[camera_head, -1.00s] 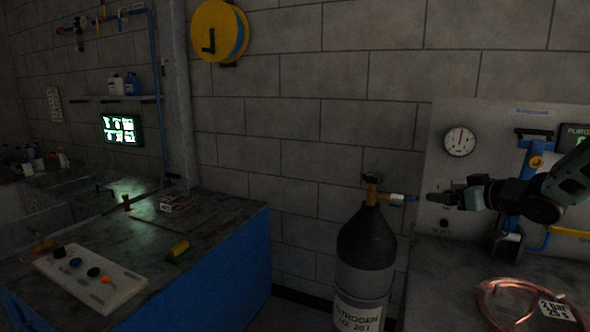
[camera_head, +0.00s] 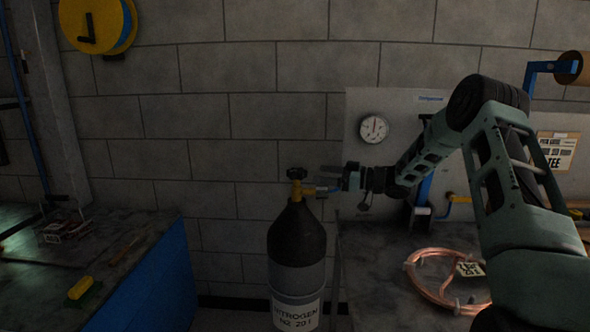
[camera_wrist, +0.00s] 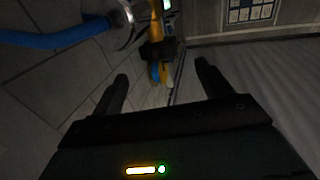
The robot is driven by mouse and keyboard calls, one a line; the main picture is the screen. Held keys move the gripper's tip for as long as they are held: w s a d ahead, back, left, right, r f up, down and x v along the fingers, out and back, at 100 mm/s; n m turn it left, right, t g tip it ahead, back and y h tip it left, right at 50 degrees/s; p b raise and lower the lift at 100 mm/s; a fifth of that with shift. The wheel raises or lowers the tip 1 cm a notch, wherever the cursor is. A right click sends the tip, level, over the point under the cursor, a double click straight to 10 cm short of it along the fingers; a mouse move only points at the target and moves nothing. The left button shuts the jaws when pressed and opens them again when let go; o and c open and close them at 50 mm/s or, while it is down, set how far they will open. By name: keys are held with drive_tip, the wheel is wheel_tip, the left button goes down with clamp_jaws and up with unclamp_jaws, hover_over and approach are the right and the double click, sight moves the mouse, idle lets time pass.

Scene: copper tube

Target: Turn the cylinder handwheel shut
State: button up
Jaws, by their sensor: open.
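The nitrogen cylinder (camera_head: 297,245) stands upright against the block wall in the head view, dark at the shoulder with a grey band and a white label. Its small black handwheel (camera_head: 297,173) sits on top of a brass valve (camera_head: 296,191), with an outlet fitting pointing right. My gripper (camera_head: 333,182) is right of the valve at about outlet height, open and apart from the handwheel. In the wrist view my open gripper (camera_wrist: 161,72) has nothing between its fingers. A brass-coloured part and a black part show beyond the fingertips; I cannot tell whether the black part is the handwheel.
A panel with a round gauge (camera_head: 374,129) stands behind my arm. A copper coil (camera_head: 428,290) lies on the right bench. A blue-sided bench (camera_head: 150,280) holds a yellow block (camera_head: 80,288) at left. A blue hose (camera_wrist: 50,41) crosses the wrist view's upper left.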

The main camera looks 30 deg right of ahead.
sight(297, 170)
drive_tip(key=p+x, duration=0.1)
drive_tip(key=x, duration=0.8)
drive_tip(key=shift+p, duration=0.3)
drive_tip(key=c, duration=1)
